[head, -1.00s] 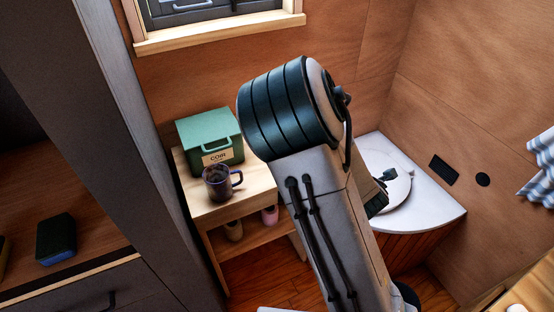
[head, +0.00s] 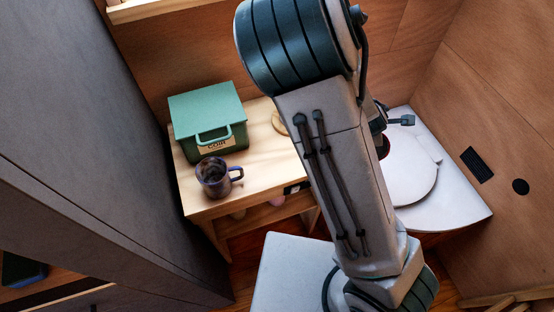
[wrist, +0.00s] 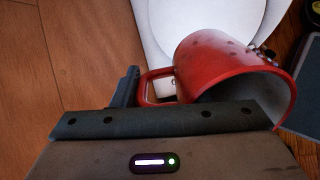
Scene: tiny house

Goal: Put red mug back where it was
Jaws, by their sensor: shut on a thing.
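The red mug (wrist: 218,66) is large in the wrist view, tilted on its side with its open mouth towards the lower right and its handle on the left. My gripper (wrist: 192,84) is shut on it; one dark finger shows left of the handle and only a bit of the other shows at the right. In the head view my arm hides most of the mug, and only a small red patch (head: 385,147) shows beside my gripper, over the white toilet top at the right.
A small wooden table (head: 262,172) stands left of my arm. On it are a green box (head: 205,112) and a dark mug (head: 212,178) in front, with bare wood to their right. A tall grey cabinet (head: 90,130) borders the left. The white toilet top (head: 445,200) is at the right.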

